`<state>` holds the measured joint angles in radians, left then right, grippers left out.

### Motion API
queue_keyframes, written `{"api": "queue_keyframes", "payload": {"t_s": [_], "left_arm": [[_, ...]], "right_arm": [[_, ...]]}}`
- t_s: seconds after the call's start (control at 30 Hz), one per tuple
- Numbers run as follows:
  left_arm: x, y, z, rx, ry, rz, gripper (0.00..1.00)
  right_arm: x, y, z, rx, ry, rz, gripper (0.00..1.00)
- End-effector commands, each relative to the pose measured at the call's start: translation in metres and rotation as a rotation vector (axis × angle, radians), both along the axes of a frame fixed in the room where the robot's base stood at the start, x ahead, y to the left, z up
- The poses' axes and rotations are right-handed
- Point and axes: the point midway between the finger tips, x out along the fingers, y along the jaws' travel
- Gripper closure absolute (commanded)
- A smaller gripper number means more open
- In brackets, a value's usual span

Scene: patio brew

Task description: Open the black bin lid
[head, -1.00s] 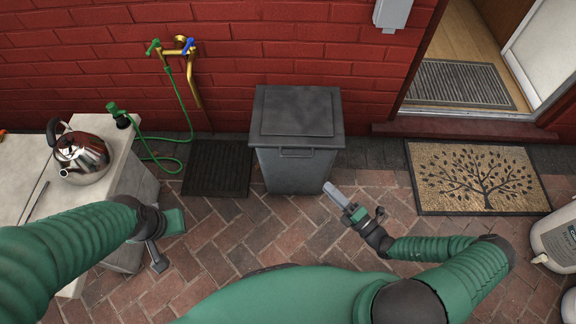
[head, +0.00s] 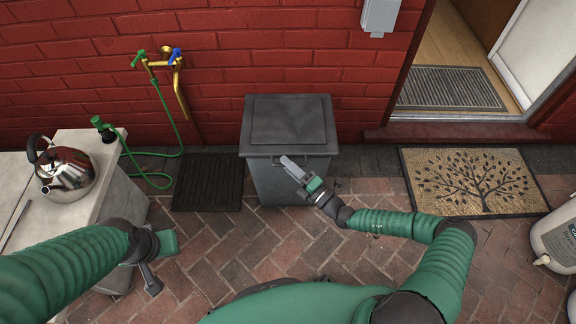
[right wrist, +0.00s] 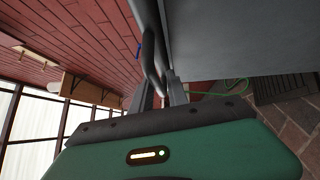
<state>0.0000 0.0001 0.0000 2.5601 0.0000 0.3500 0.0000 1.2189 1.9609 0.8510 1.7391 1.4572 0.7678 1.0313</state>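The black bin (head: 285,182) stands against the red brick wall, its lid (head: 290,120) lying shut on top. The bin's handle (head: 318,159) is at the front edge below the lid, partly hidden behind my right gripper (head: 287,163). In the right wrist view the grey handle (right wrist: 150,45) runs down between the two fingers of the right gripper (right wrist: 159,92). The fingers stand apart, and I see no clear grip on the handle. The bin's side (right wrist: 245,35) fills the upper right there. My left gripper (head: 152,280) hangs low at the left, away from the bin; its finger gap is unclear.
A steel kettle (head: 68,172) stands on the pale counter (head: 110,150) at the left. A green hose (head: 172,115) hangs from the brass tap (head: 160,62). A dark mat (head: 207,183) lies left of the bin; a tree-pattern doormat (head: 470,180) lies right. Brick paving in front is open.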

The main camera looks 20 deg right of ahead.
Motion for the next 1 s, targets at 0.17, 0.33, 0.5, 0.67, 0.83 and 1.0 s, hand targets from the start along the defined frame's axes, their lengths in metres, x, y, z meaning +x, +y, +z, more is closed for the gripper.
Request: {"api": "queue_keyframes", "payload": {"t_s": [0.17, 0.33, 0.5, 0.67, 0.83, 1.0], "left_arm": [[0.0001, 0.0, 0.0002, 0.0, 0.0, 0.0, 1.0], [0.0001, 0.0, 0.0001, 0.0, 0.0, 0.0, 1.0], [0.0001, 0.0, 0.0, 0.0, 0.0, 0.0, 1.0], [0.0, 0.0, 0.0, 0.0, 0.0, 0.0, 1.0], [0.0, 0.0, -0.0001, 0.0, 0.0, 0.0, 1.0], [0.0, 0.0, -0.0002, 0.0, 0.0, 0.0, 1.0]], "right_arm": [[-0.0003, -0.0002, -0.0001, 0.0, 0.0, 0.0, 0.95], [-0.0004, -0.0002, -0.0008, -0.001, 0.002, 0.001, 1.0], [-0.0005, -0.0003, -0.0015, -0.002, 0.003, 0.001, 1.0], [-0.0006, -0.0002, -0.0022, -0.001, 0.004, 0.001, 1.0], [-0.0007, -0.0002, -0.0027, -0.002, 0.005, 0.0, 1.0], [-0.0009, -0.0002, -0.0032, -0.002, 0.006, 0.001, 1.0]]}}
